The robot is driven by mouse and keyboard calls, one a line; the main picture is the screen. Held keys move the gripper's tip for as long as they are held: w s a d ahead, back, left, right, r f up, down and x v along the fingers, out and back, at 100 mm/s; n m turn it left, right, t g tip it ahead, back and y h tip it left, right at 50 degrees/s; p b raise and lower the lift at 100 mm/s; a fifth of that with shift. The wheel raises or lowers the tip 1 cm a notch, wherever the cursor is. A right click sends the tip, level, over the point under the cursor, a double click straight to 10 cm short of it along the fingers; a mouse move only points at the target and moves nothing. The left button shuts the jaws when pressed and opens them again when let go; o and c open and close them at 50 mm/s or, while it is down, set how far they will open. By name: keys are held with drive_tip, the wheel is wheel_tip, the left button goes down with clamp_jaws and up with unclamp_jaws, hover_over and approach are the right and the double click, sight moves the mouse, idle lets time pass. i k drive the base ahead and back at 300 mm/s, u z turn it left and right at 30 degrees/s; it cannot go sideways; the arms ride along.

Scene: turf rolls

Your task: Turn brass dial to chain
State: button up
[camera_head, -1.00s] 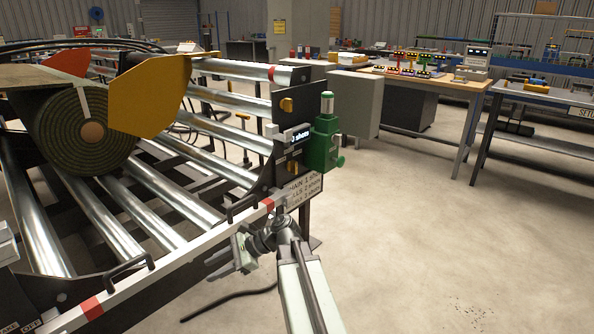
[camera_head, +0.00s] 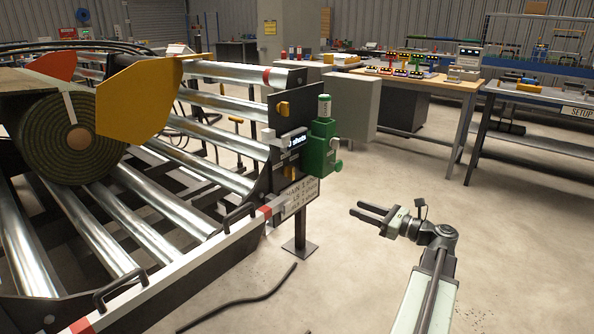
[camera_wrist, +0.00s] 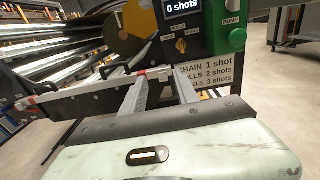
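The brass dial (camera_wrist: 181,45) is a small yellow knob on the machine's black control panel, below the display (camera_wrist: 182,7) that reads "0 shots". Small labels surround the dial; one seems to read "CHAIN", but its exact pointing is unclear. In the head view the dial (camera_head: 291,171) is small on the panel's lower part. My gripper (camera_head: 355,209) is open and empty, over the floor to the right of the panel, its fingers pointing left. In the wrist view its two fingers (camera_wrist: 160,78) are spread, below the dial and apart from it.
A green pump (camera_head: 322,142) stands at the panel's right. A sign (camera_wrist: 205,73) listing chain, rolls and shots hangs below. The striped front rail (camera_head: 180,266) and rollers lie left, with a turf roll (camera_head: 50,148). Workbenches (camera_head: 467,85) stand behind.

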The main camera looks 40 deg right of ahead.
sight(288, 172)
drive_tip(key=i, duration=0.85)
drive_tip(key=u, duration=0.05)
